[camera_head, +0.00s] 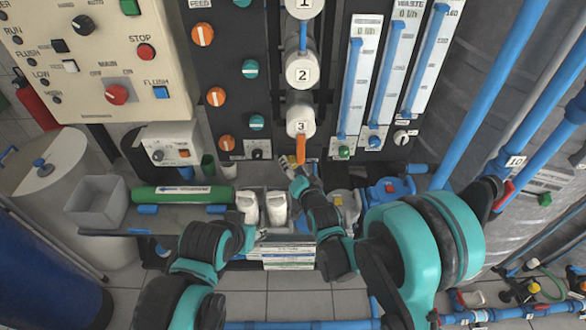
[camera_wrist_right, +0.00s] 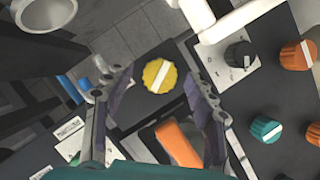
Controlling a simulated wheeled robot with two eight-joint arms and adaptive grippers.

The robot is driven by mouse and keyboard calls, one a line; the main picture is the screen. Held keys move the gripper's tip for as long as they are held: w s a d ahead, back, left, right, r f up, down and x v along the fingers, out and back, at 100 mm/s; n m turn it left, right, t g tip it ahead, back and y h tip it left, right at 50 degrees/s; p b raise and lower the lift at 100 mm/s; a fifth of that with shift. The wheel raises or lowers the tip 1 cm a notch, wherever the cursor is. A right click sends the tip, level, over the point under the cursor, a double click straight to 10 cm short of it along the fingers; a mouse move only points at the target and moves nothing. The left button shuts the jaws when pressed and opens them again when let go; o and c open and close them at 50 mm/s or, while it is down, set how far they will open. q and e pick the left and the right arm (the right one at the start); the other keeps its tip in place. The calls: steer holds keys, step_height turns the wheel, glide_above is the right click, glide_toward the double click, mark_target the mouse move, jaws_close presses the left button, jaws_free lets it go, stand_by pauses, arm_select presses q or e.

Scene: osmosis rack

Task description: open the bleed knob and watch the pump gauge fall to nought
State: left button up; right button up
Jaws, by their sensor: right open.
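In the right wrist view a round yellow knob (camera_wrist_right: 152,79) with a white bar sits on a dark panel. I take it to be the bleed knob; I cannot make it out in the head view. My right gripper (camera_wrist_right: 158,67) is open, its fingers on either side of the knob in the picture; whether they touch it I cannot tell. In the head view this gripper (camera_head: 298,166) is small, just below the orange lever (camera_head: 300,150) under canister 3. I cannot make out the pump gauge.
The orange lever (camera_wrist_right: 178,143) also shows close between the fingers in the wrist view. Orange knobs (camera_head: 216,97) and teal knobs (camera_head: 250,69) are on the dark panel. Flow tubes (camera_head: 353,90) stand right. White bottles (camera_head: 276,208) and a grey bin (camera_head: 97,200) are below.

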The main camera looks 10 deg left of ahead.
steer(key=shift+w+a+f, duration=0.1)
steer(key=shift+w+a, duration=0.05)
steer(key=shift+w, duration=0.2)
steer(key=c, duration=1.1)
steer(key=shift+c, duration=0.2)
steer(key=shift+n, duration=0.3)
steer(key=n+h, duration=0.1)
steer(key=n, duration=0.1)
steer(key=n+h, duration=0.4)
steer(key=shift+s+a+n, duration=0.1)
steer(key=shift+a+n, duration=0.15)
steer(key=shift+n, duration=0.15)
steer(key=shift+t+h+b, duration=0.3)
